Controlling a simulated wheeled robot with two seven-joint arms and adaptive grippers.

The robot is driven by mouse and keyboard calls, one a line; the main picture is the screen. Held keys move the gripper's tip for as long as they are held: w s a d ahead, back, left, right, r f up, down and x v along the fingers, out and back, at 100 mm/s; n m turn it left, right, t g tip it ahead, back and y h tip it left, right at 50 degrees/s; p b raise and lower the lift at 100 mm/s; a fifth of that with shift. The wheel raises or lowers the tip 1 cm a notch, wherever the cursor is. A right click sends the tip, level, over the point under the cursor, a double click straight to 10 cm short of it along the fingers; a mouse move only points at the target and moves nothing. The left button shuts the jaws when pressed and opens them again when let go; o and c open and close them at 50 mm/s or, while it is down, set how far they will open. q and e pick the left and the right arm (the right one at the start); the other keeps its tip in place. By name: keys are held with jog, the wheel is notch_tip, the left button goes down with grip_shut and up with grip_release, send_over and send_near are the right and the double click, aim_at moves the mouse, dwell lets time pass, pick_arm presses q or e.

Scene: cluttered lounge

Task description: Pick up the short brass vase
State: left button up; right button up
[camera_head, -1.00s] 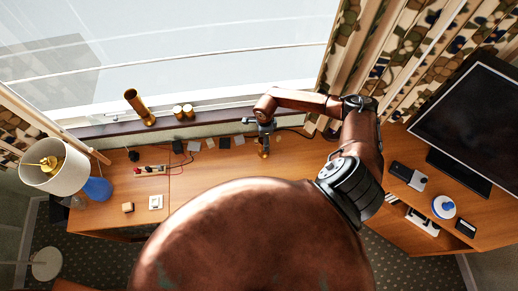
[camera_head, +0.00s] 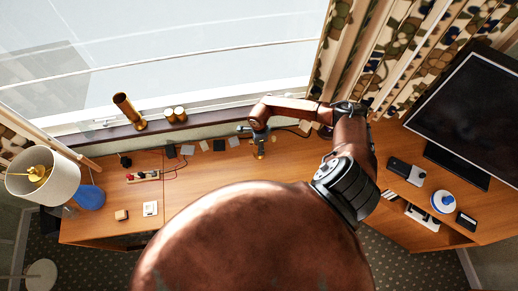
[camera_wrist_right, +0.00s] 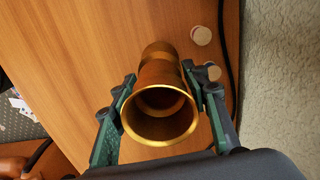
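The short brass vase (camera_wrist_right: 127,116) stands on the wooden desk and shows its round open mouth in the right wrist view. In the head view the vase (camera_head: 259,152) is small and partly covered by my right gripper (camera_head: 257,134). The right gripper (camera_wrist_right: 160,72) is around the vase, with one dark finger on each side of its body. Thin gaps seem to show beside the vase, so the fingers look open; contact is hard to tell. My left gripper is not in view.
Flat squares (camera_head: 219,145) and a cable lie near the vase. A lamp (camera_head: 43,176) is at left, a monitor (camera_head: 468,115) at right. The desk's middle is clear.

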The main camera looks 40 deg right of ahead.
grip_shut()
dwell(0.3)
jog(key=shift+w+r, duration=0.1)
jog(key=shift+r, duration=0.05)
dwell(0.3)
jog(key=shift+d+r, duration=0.1)
jog(key=shift+r, duration=0.5)
jog(key=s+a+r+b, duration=0.2)
jog(key=s+a+r, duration=0.1)
jog(key=a+r, duration=0.3)
jog(key=s+a+r+b, duration=0.2)
jog(key=s+a+r, duration=0.2)
jog(key=a+r, duration=0.25)
jog(key=w+a+r+n+b, duration=0.2)
jog(key=n+b, duration=0.3)
jog(key=n, duration=0.6)
jog(key=w+a+r+n+b, duration=0.2)
jog(key=w+r+n+b, duration=0.1)
jog(key=n, duration=0.9)
jog(key=shift+w+r+b, duration=0.15)
jog(key=shift+r+b, duration=0.1)
jog(key=shift+b, duration=0.65)
